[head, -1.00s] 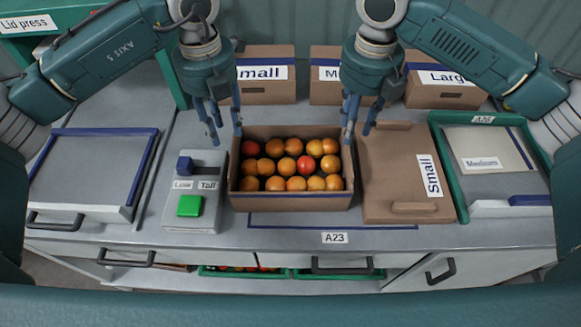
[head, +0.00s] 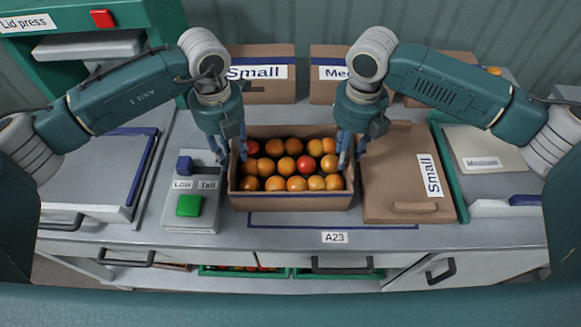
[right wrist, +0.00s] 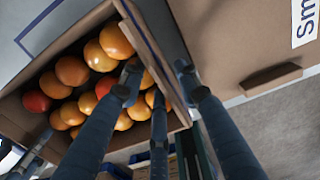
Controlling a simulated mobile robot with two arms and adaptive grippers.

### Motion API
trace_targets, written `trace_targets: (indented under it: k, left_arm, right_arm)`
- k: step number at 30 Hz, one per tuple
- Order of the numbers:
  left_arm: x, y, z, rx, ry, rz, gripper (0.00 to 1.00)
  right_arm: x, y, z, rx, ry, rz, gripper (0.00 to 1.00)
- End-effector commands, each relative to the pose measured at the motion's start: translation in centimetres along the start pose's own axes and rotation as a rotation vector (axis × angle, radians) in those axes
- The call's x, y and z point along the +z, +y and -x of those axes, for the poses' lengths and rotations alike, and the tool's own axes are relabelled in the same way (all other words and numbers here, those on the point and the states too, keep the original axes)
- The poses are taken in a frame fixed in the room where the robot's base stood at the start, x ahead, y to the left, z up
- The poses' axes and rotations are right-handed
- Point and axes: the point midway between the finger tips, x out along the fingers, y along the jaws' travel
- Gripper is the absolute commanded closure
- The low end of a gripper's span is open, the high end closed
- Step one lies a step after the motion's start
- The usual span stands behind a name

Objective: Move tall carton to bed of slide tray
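The tall carton (head: 292,203) is an open brown box with several orange and red tomatoes, standing upright mid-bench. My left gripper (head: 233,158) is at its left wall, fingers apart and pointing down. My right gripper (head: 351,162) is at its right wall. In the right wrist view, the right gripper's fingers (right wrist: 158,85) are spread, with one over the carton's inside (right wrist: 20,112) and another outside its wall. Contact with the walls cannot be told. The slide tray appears to be the grey, blue-edged bed (head: 85,180) at the left, which is empty.
A control box (head: 193,222) with a blue knob and green button stands between bed and carton. A brown lid (head: 385,190) marked Small lies close right of the carton. Labelled boxes (head: 262,88) stand behind. The lid press (head: 95,45) is at back left.

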Motion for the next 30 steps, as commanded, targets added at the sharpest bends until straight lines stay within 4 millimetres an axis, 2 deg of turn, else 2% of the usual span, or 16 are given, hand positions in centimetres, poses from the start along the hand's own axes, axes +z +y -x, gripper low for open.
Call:
trace_targets:
  k: [1,4,5,20,30]
  left_arm:
    - [0.0,0.0,0.0,0.0,0.0,0.0,0.77]
    - [0.0,0.0,0.0,0.0,0.0,0.0,0.97]
    - [0.0,0.0,0.0,0.0,0.0,0.0,1.0]
    - [0.1,0.0,0.3,-0.001,-0.003,0.0,1.0]
    - [0.1,0.0,2.7,-0.001,-0.003,0.001,1.0]
  right_arm:
    - [0.0,0.0,0.0,0.0,0.0,0.0,0.77]
    - [0.0,0.0,0.0,0.0,0.0,0.0,0.97]
    - [0.0,0.0,0.0,0.0,0.0,0.0,1.0]
    - [0.1,0.0,0.3,0.001,-0.002,-0.001,1.0]
    - [0.1,0.0,2.7,0.002,-0.002,-0.001,1.0]
